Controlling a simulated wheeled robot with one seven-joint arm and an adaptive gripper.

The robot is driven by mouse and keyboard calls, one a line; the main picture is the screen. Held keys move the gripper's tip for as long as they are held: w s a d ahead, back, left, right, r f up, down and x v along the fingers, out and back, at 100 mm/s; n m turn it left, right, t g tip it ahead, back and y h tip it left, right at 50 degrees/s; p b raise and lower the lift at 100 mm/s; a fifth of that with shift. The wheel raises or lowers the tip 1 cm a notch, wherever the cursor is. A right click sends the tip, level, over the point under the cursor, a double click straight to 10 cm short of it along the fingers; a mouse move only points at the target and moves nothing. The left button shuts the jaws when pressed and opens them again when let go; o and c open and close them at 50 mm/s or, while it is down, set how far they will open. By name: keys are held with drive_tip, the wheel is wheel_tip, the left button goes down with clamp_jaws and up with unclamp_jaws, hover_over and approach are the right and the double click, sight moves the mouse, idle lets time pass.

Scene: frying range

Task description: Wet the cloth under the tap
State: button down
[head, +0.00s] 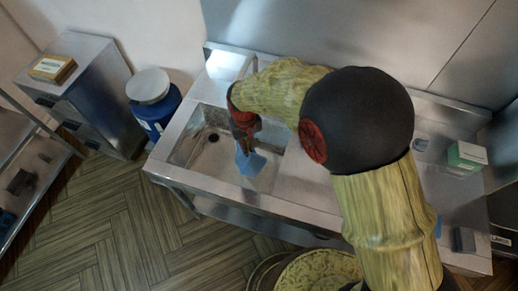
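A blue cloth (250,163) hangs below my gripper (245,143), over the right part of the sink basin (207,158). My gripper points down and appears shut on the top of the cloth; the fingertips are small and dark in the head view. The metal sink basin has a dark drain toward its left side. The tap cannot be made out; my arm covers the area behind the basin. I cannot tell whether the cloth touches the basin or whether water runs.
A blue drum (155,108) with a grey lid stands left of the sink. A metal cabinet (92,85) with a yellowish box (52,68) on top is at far left. A green and white box (467,157) sits on the right counter. Wooden floor (95,225) is clear in front.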

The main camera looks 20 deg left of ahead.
drive_tip(key=w+a+r, duration=0.1)
drive_tip(key=w+a, duration=0.3)
drive_tip(key=a, duration=0.1)
drive_tip(key=shift+a+r, duration=0.2)
drive_tip(key=shift+a, duration=0.1)
idle(1.1)
drive_tip(key=shift+w, duration=0.15)
drive_tip(key=shift+d, duration=0.1)
idle(0.4)
drive_tip(key=s+d+f, duration=0.1)
drive_tip(key=s+d, duration=0.4)
drive_tip(key=shift+s+d+f, duration=0.15)
drive_tip(key=shift+s+f, duration=0.05)
drive_tip(key=shift+f, duration=0.15)
idle(0.6)
